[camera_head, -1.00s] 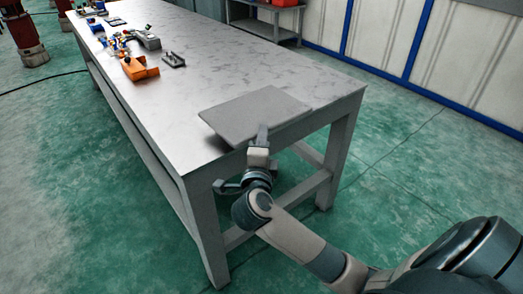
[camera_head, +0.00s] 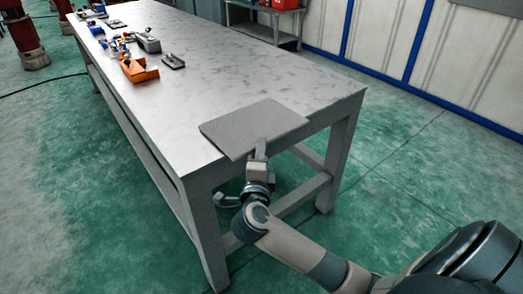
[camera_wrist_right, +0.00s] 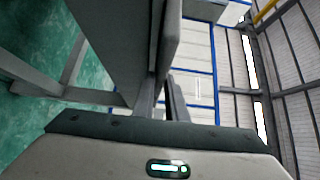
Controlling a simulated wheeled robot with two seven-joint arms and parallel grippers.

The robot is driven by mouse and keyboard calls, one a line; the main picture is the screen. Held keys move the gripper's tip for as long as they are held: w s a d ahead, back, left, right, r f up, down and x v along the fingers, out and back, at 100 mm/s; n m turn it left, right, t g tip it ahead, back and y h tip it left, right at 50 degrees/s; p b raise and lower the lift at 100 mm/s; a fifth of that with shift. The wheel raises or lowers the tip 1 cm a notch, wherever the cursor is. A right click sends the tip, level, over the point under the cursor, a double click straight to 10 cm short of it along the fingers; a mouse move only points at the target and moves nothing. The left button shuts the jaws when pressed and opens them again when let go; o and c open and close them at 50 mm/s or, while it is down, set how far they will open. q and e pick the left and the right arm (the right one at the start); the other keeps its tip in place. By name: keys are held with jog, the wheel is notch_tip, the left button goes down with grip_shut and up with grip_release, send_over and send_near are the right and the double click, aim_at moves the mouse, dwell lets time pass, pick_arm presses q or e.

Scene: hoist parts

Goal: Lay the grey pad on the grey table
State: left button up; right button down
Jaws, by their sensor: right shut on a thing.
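The grey pad (camera_head: 253,127) is a flat, rectangular slab at the near right end of the grey table (camera_head: 200,75). It looks level and close to the tabletop, with its near corner sticking out past the table's end edge. I cannot tell whether it fully touches the top. My right gripper (camera_head: 259,152) is shut on the pad's near edge, just outside the table end. In the right wrist view the fingers (camera_wrist_right: 161,98) close around the pad's edge (camera_wrist_right: 171,40). My left gripper is not in view.
Orange parts (camera_head: 137,71), a small dark grey bracket (camera_head: 172,62) and other small parts lie toward the table's far end. The tabletop between them and the pad is clear. A side bench with a red bin (camera_head: 283,4) stands behind.

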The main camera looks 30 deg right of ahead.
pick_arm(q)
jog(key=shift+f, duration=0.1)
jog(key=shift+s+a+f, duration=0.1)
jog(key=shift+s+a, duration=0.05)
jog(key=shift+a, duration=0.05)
pick_arm(e)
jog(key=c, duration=1.8)
grip_release()
jog(key=shift+f, duration=0.1)
jog(key=shift+o, duration=0.2)
jog(key=shift+s, duration=0.1)
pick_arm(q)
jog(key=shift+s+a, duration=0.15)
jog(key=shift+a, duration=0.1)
pick_arm(e)
jog(key=v, duration=1.2)
